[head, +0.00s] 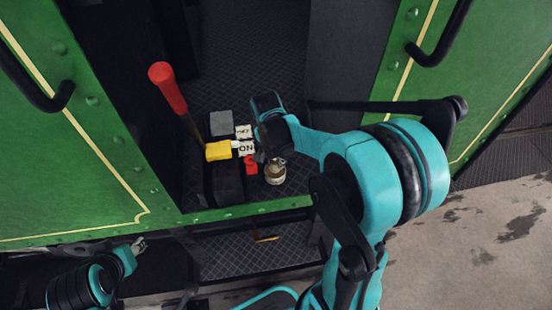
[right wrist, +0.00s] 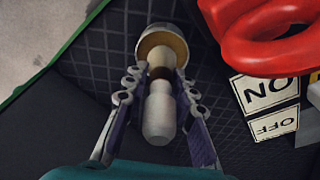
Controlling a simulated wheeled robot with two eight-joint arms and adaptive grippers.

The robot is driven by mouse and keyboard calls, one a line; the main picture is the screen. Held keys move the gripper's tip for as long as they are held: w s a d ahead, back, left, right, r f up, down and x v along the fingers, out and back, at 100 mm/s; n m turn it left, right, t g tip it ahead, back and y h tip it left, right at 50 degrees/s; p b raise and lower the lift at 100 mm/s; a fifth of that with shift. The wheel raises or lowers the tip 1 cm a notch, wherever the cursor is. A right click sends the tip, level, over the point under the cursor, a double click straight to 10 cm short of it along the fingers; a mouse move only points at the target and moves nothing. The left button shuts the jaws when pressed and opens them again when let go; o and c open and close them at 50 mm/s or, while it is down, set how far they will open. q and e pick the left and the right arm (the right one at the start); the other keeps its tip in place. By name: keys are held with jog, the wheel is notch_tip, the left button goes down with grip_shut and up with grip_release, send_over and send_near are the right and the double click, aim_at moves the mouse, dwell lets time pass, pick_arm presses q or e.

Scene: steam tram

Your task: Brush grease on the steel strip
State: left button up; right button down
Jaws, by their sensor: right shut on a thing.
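My right gripper (right wrist: 160,88) is shut on a brush (right wrist: 159,112) with a pale, rounded handle. The handle points toward the wrist camera, and the brush's far end is over or in a round pot (right wrist: 165,40) with tan contents. I cannot tell how deep it goes. The pot also shows in the head view (head: 275,175), standing on the dark tread-plate floor just below my right gripper. I cannot make out the steel strip for certain in either view. My left gripper (head: 139,245) is low at the left, outside the green tram side, and its jaws are too small to read.
A red-handled lever (head: 167,88) rises left of the pot, beside a yellow block (head: 218,151) and a grey block (head: 221,123). A red part (right wrist: 270,35) and an ON label (right wrist: 265,92) are close to my right gripper. Green panels (head: 70,150) frame the doorway.

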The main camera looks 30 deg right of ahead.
jog(key=shift+f+b, duration=0.4)
jog(key=shift+f, duration=0.1)
dwell(1.2)
jog(key=shift+r, duration=0.1)
notch_tip(320, 180, up, 7)
jog(key=p, duration=0.5)
jog(key=shift+p, duration=0.35)
dwell(0.5)
